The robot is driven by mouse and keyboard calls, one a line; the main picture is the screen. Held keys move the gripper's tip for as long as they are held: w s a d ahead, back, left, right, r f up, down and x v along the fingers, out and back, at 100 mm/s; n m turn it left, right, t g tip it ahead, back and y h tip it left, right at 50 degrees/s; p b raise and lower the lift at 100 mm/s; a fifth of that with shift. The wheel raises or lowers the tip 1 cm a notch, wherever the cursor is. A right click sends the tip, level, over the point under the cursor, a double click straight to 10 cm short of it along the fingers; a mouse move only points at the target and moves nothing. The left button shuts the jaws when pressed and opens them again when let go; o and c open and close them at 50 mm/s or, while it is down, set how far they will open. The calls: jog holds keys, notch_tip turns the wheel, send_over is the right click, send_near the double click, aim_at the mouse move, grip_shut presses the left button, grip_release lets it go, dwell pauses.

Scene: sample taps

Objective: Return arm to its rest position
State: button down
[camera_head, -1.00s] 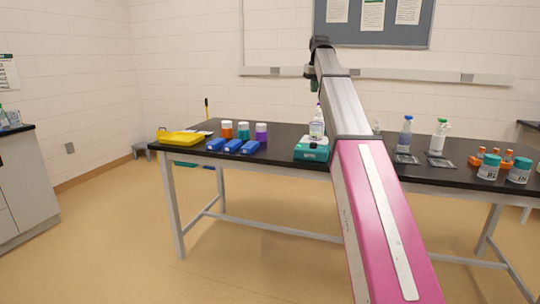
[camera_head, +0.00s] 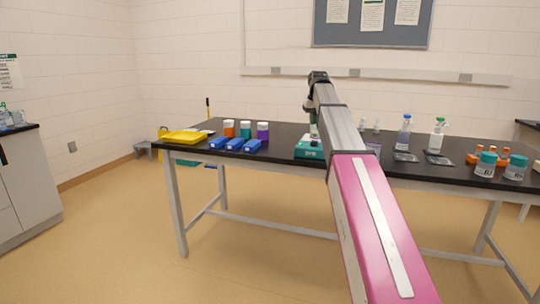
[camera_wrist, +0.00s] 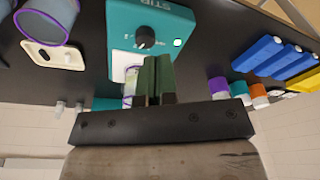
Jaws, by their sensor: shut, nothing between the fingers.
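My arm reaches out over the black table (camera_head: 460,172) in the head view, with its wrist bent down at the far end. My gripper (camera_head: 311,106) points down above and behind the teal stirrer (camera_head: 309,148). In the wrist view my gripper (camera_wrist: 155,78) has its two dark green fingers together with nothing between them. The stirrer (camera_wrist: 150,30) with its black knob shows just beyond the fingertips there; I cannot tell the exact gap. A bottle (camera_wrist: 129,88) is partly hidden behind the fingers.
Blue blocks (camera_head: 235,144), capped jars (camera_head: 245,130) and a yellow tray (camera_head: 185,137) are at the left. Bottles (camera_head: 437,136), teal-lidded jars (camera_head: 486,165) and an orange rack (camera_head: 488,156) are at the right. A purple-rimmed beaker (camera_wrist: 50,15) is near the stirrer. Air above the table is open.

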jog(key=s+f, duration=0.5)
jog(key=f, duration=0.5)
jog(key=s+f+m+g, duration=0.1)
jog(key=s+f, duration=0.3)
jog(key=f, duration=0.6)
jog(key=s+f, duration=0.5)
jog(key=f, duration=0.5)
jog(key=s+f+m+g, duration=0.1)
jog(key=s+f, duration=1.7)
jog(key=s, duration=0.3)
jog(key=shift+f, duration=0.2)
dwell(0.7)
